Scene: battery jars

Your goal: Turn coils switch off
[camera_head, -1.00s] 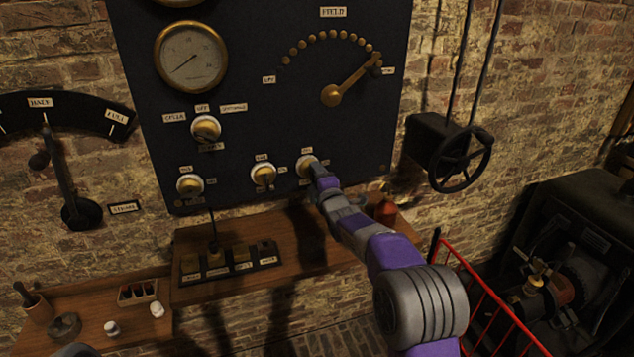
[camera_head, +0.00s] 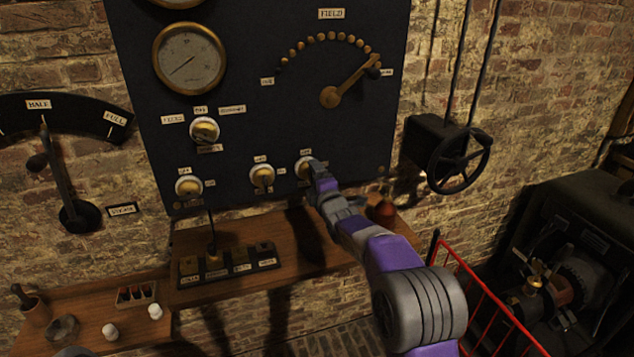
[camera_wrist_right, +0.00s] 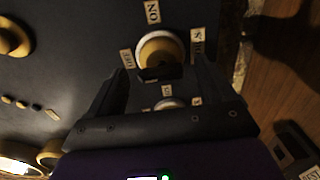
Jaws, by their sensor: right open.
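The coils switch is the rightmost knob (camera_head: 304,167) in the lower row of the dark panel. It is round, white and brass. In the right wrist view this knob (camera_wrist_right: 160,50) shows a dark bar across it, with ON, OFF and a partly hidden label ending in "LS" around it. My right gripper (camera_head: 317,167) is at the knob's right side in the head view. In the wrist view its open fingers (camera_wrist_right: 160,74) stand on either side of the knob's near edge, holding nothing. Contact cannot be told.
Similar knobs sit to the left (camera_head: 262,175), far left (camera_head: 189,186) and above (camera_head: 204,130). A wooden shelf (camera_head: 300,262) runs below the panel. A black handwheel (camera_head: 459,162) and red rail (camera_head: 490,300) stand to the right.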

